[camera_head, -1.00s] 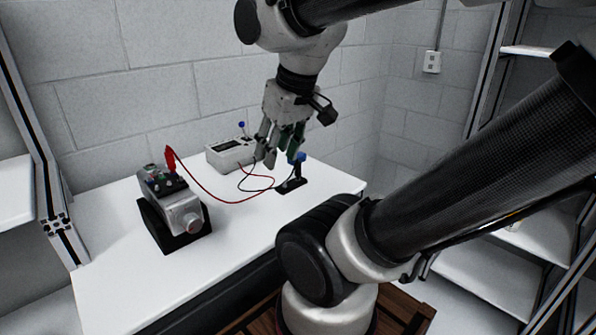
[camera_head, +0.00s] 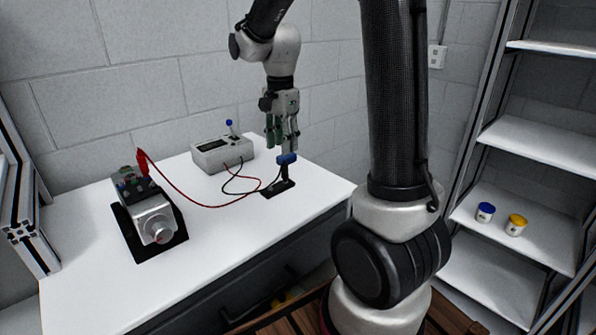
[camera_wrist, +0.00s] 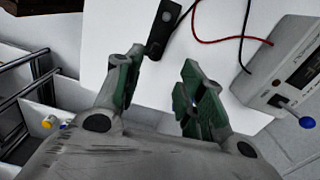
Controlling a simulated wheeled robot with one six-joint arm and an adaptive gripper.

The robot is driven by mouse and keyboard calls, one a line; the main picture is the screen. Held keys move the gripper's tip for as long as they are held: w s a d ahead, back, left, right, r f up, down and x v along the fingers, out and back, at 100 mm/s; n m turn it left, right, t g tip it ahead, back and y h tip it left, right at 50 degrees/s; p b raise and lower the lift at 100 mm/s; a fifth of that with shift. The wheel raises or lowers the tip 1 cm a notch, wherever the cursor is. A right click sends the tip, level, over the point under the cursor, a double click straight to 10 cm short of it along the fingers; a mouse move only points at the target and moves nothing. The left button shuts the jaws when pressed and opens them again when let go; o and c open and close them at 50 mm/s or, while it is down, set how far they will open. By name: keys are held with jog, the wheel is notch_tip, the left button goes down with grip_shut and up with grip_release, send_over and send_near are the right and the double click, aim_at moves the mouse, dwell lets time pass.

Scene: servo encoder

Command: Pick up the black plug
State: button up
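In the wrist view the black stand (camera_wrist: 161,30) lies at the top, beyond the fingertips. The blue top is not visible in the wrist view.
A grey meter box (camera_head: 222,153) with a blue-tipped lever stands behind, left of the gripper. A motor-like device (camera_head: 150,215) with a red plug (camera_head: 143,161) stands at left. Red and black leads cross the table. Shelves with two small jars (camera_head: 485,212) are at right.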

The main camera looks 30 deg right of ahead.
aim_at(285, 166)
jog(key=shift+s+f+m, duration=0.1)
jog(key=shift+f+m, duration=0.35)
jog(key=shift+m, duration=0.05)
jog(key=f, duration=0.5)
jog(key=shift+s+f, duration=0.4)
jog(key=shift+f, duration=0.55)
grip_shut()
